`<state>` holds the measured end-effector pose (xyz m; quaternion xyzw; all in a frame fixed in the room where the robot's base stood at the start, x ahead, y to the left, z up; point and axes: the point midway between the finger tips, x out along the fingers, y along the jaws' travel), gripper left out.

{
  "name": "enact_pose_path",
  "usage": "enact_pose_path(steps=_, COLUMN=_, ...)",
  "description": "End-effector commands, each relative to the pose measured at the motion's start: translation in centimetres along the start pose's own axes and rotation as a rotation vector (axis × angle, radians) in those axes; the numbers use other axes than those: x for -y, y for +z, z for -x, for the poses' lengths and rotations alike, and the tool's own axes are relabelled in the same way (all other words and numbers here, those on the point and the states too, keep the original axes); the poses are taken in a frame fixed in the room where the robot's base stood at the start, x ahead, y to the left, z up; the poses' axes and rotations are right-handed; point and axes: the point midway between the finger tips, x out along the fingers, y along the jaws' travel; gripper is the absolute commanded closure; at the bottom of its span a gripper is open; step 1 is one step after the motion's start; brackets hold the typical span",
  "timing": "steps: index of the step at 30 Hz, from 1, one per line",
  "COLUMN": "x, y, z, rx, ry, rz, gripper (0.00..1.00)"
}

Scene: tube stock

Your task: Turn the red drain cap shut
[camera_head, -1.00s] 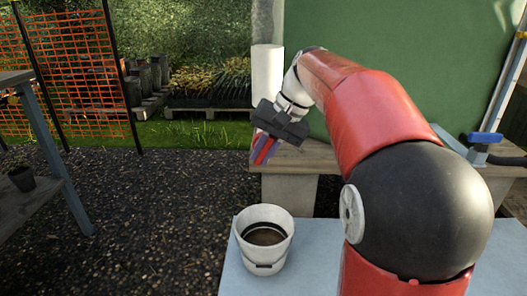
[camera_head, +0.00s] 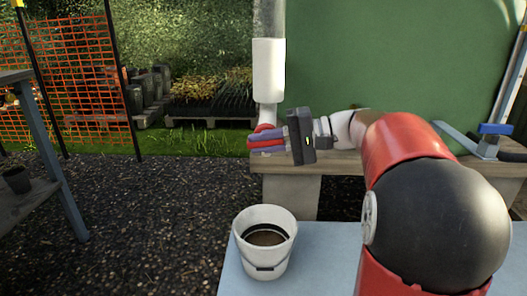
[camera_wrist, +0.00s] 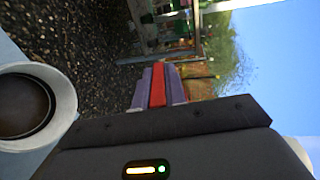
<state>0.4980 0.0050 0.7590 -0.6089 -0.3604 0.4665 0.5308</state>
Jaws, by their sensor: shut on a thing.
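The red drain cap (camera_head: 262,130) is at the lower end of an upright white tube (camera_head: 268,70), in the middle of the head view. My gripper (camera_head: 262,142) reaches it from the right, with its purple-grey fingers level and pointing left. The fingers are shut on the red part, which shows between them. In the wrist view, a red strip (camera_wrist: 158,87) lies between the two purple fingers. Much of the cap is hidden by the fingers, so its exact turn cannot be told.
A white bucket (camera_head: 243,248) with brown contents stands on the pale blue surface (camera_head: 320,270) in front. A wooden bench (camera_head: 335,163) and a green panel (camera_head: 400,70) are behind my arm. A grey table (camera_head: 60,180) stands at left. Gravel between is clear.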

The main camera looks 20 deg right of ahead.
Motion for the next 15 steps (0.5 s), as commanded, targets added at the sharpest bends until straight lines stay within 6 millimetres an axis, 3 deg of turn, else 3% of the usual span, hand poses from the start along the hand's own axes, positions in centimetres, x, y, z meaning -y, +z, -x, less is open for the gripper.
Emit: enact_pose_path(steps=15, x=-0.02, y=-0.01, z=-0.02, rx=0.001, ry=-0.194, rz=-0.001, gripper=1.0)
